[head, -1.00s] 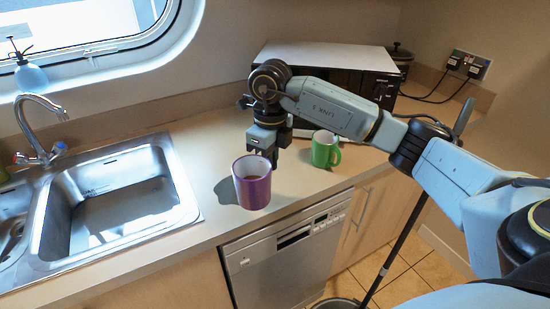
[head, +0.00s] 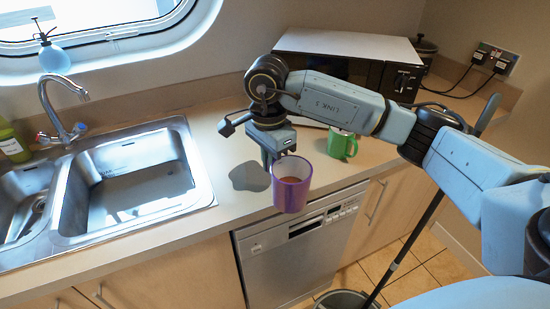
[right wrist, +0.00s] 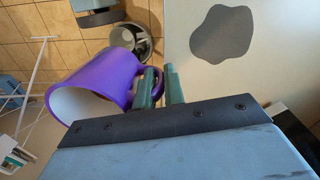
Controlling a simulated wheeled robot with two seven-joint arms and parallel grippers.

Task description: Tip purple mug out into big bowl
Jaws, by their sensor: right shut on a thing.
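The purple mug (head: 291,194) is held in the air near the counter's front edge in the head view, about upright, with something brown inside. My right gripper (head: 270,158) is behind it, shut on its handle. In the right wrist view the two green fingers (right wrist: 160,84) are at the handle of the mug (right wrist: 104,80), whose pale opening faces lower left. I see no big bowl in either view. My left gripper is not in view.
A green mug (head: 342,145) stands on the counter right of my gripper, before a black microwave (head: 385,75). The sink (head: 130,185) is at left, with bare counter between. A dishwasher (head: 298,245) is below; a grey bucket (head: 345,299) is on the floor.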

